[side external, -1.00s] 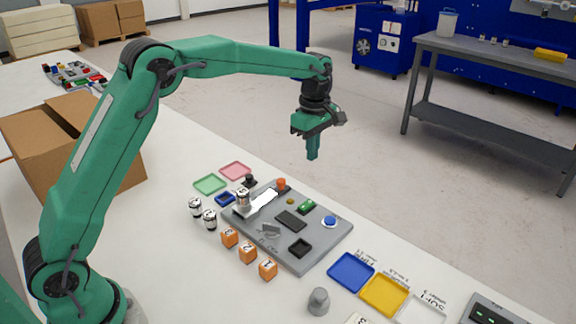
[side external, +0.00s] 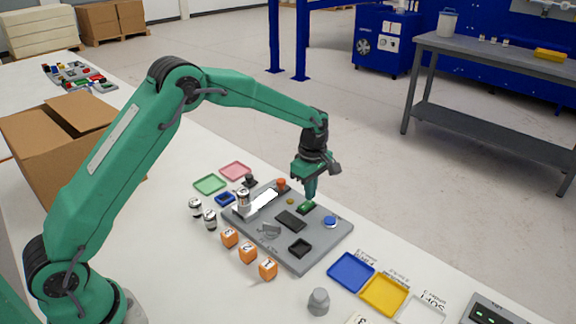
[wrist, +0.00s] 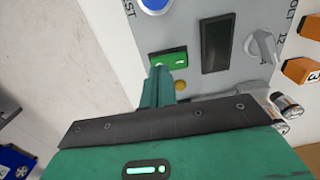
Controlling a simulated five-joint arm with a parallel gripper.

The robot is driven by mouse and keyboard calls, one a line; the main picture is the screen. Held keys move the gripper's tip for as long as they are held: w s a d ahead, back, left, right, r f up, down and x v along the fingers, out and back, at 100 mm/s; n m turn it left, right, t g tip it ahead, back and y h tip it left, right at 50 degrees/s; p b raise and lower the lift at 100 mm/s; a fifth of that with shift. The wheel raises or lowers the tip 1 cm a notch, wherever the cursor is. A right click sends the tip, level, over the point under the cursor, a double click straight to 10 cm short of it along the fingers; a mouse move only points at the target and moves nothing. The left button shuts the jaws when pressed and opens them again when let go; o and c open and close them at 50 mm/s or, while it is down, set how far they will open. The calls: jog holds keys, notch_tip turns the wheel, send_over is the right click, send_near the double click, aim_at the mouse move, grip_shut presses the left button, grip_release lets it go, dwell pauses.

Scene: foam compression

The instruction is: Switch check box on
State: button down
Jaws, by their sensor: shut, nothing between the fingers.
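The check box is a grey panel (side external: 325,240) lying on the white table, and it also shows in the wrist view (wrist: 190,20). A small green switch in a dark frame (side external: 306,208) sits near its far edge; it also shows in the wrist view (wrist: 175,55). My gripper (side external: 311,199) is shut and empty, pointing down, with its tips at the green switch. In the wrist view the closed fingers (wrist: 159,73) reach the switch's near left end and cover part of it. I cannot tell contact or the switch's position for certain.
Blue (side external: 351,272) and yellow (side external: 384,295) trays lie to the right.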

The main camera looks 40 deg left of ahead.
jog(key=shift+f, duration=0.65)
jog(key=shift+f, duration=0.2)
jog(key=shift+s, duration=0.15)
jog(key=shift+s+r, duration=0.2)
jog(key=shift+s, duration=0.4)
jog(key=shift+r, duration=0.2)
